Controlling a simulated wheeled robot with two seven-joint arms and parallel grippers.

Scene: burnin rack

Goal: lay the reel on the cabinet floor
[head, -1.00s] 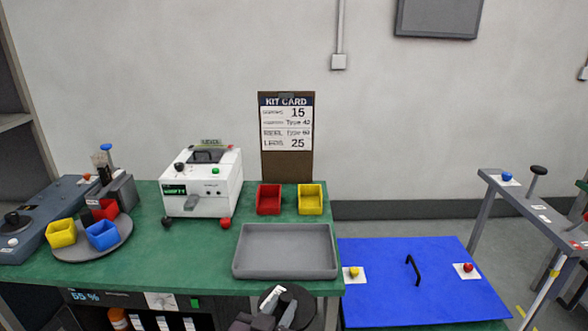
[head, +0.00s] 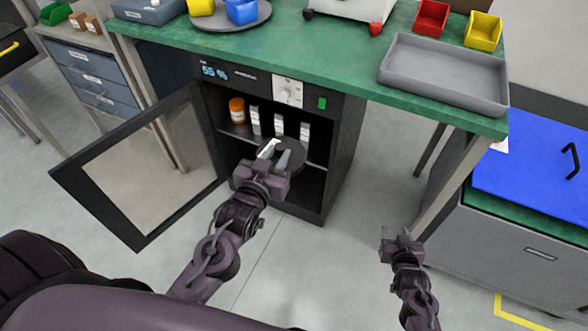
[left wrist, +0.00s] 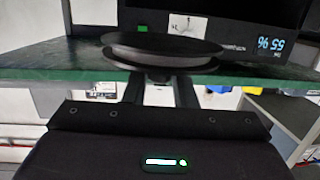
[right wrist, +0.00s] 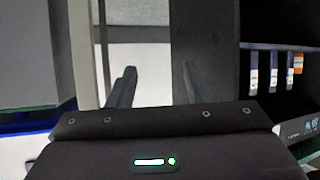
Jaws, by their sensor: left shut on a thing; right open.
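The dark round reel (head: 292,152) is held by my left gripper (head: 276,152), which is shut on it in front of the open cabinet (head: 338,150). In the left wrist view the reel (left wrist: 160,47) shows nearly edge-on between the fingers. The reel is at about the height of the cabinet's shelf (head: 235,129), and it overlaps the opening. The cabinet floor lies below in dark shadow, partly hidden by my gripper and the reel. My right gripper (head: 403,240) is open and empty, low to the right of the cabinet. Its fingers (right wrist: 158,85) stand apart in the right wrist view.
The cabinet door (head: 130,235) stands open to the left. An orange-brown bottle (head: 237,110) and several white-labelled items (head: 279,125) stand on the shelf. The green bench (head: 340,52) with a grey tray (head: 440,75) is above. Clear floor lies in front.

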